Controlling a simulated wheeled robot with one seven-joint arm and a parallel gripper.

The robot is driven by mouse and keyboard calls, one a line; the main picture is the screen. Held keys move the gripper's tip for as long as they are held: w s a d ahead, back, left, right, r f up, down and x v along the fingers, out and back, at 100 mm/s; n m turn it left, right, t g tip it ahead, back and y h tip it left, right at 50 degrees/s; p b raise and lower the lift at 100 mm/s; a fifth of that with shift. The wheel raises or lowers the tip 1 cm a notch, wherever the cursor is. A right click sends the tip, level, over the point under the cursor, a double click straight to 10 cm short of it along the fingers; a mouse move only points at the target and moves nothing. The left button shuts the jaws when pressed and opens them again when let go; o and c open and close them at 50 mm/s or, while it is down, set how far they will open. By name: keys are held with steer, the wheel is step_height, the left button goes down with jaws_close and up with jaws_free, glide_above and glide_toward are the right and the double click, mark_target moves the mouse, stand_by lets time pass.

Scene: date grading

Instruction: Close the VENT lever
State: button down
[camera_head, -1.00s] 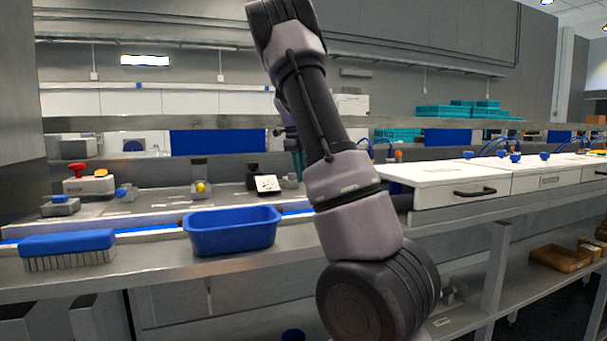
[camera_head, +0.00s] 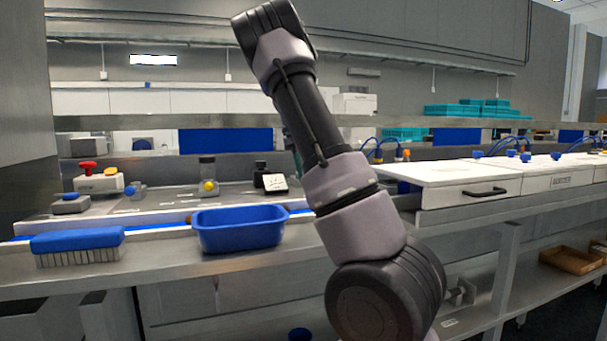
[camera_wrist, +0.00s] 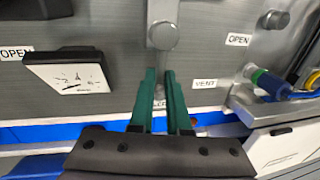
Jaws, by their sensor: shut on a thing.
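In the wrist view the VENT label (camera_wrist: 205,83) is on the grey panel, just right of my gripper (camera_wrist: 160,75). A steel lever fitting with a round hub (camera_wrist: 163,36) stands at the top centre, with an OPEN label (camera_wrist: 238,40) to its right; I take it as the VENT lever. My gripper's two green fingers reach up to just below this hub, shut with a narrow gap between them. What they grip is mostly hidden by the fingers.
A dial gauge (camera_wrist: 70,78) is left of my fingers, and a blue-green handle (camera_wrist: 268,84) is close on the right. A blue bin (camera_head: 240,230) and a blue brush (camera_head: 78,246) lie on the bench. White drawer units (camera_head: 465,190) stand to the right.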

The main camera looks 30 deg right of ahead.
steer(key=shift+s+f, duration=0.15)
steer(key=shift+s, duration=0.1)
steer(key=c, duration=0.9)
jaws_free()
steer(key=shift+r, duration=0.25)
steer(key=r, duration=0.3)
steer(key=a+r, duration=0.1)
steer(key=r, duration=0.3)
steer(key=a+r, duration=0.1)
steer(key=r, duration=0.2)
steer(key=shift+w+r, duration=0.15)
steer(key=shift+w, duration=0.05)
